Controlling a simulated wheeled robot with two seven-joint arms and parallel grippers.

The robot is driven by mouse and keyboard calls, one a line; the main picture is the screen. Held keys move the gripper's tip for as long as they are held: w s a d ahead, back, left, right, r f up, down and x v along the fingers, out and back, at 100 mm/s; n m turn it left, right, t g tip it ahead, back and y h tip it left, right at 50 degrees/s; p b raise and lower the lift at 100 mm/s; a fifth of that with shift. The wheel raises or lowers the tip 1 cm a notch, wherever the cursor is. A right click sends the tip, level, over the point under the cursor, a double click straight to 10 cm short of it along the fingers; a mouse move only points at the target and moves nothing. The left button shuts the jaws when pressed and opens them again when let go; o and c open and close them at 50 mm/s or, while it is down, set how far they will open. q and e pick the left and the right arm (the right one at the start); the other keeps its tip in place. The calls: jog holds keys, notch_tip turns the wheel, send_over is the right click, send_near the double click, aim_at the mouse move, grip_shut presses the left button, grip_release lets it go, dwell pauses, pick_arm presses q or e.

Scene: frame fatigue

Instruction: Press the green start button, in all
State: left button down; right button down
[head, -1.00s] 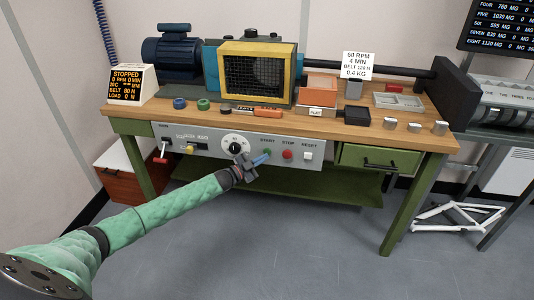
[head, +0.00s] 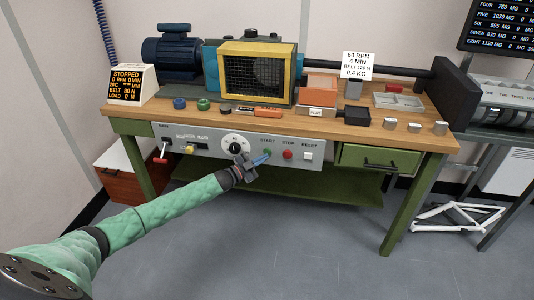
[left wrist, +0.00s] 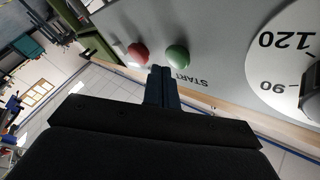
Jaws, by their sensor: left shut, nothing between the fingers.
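The green start button (head: 267,153) sits on the grey control panel (head: 215,153) under the bench top, above and right of my left gripper's tips. It also shows in the left wrist view (left wrist: 178,57), just beyond the fingertips and slightly to the right. My left gripper (head: 264,159) is shut and empty, its blue fingertips close to the button; I cannot tell whether they touch it. In the left wrist view the shut fingers (left wrist: 160,88) point between the red and green buttons. The display (head: 126,84) reads STOPPED, 0 RPM. My right gripper is not in view.
The red stop button (head: 287,154) and white reset button (head: 308,155) are right of the green one. A dial (head: 235,147) is on the left. The wooden bench top (head: 330,117) overhangs above the panel. A green drawer (head: 378,158) is further right.

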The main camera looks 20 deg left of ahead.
pick_arm(q)
jog(key=shift+w, duration=0.15)
dwell(0.4)
jog(key=shift+w+a, duration=0.1)
jog(key=shift+w, duration=0.15)
jog(key=shift+w+a+b, duration=0.1)
jog(key=shift+w+b, duration=0.3)
jog(key=shift+b, duration=0.1)
dwell(0.7)
jog(key=shift+s, duration=0.15)
jog(key=shift+s+d+p, duration=0.2)
jog(key=shift+s+p, duration=0.3)
jog(key=shift+s, duration=0.15)
jog(key=s+p, duration=0.1)
jog(key=s, duration=0.1)
jog(key=s+d+p, duration=0.1)
jog(key=s+p, duration=0.1)
jog(key=s, duration=0.1)
jog(key=shift+d, duration=0.1)
dwell(0.5)
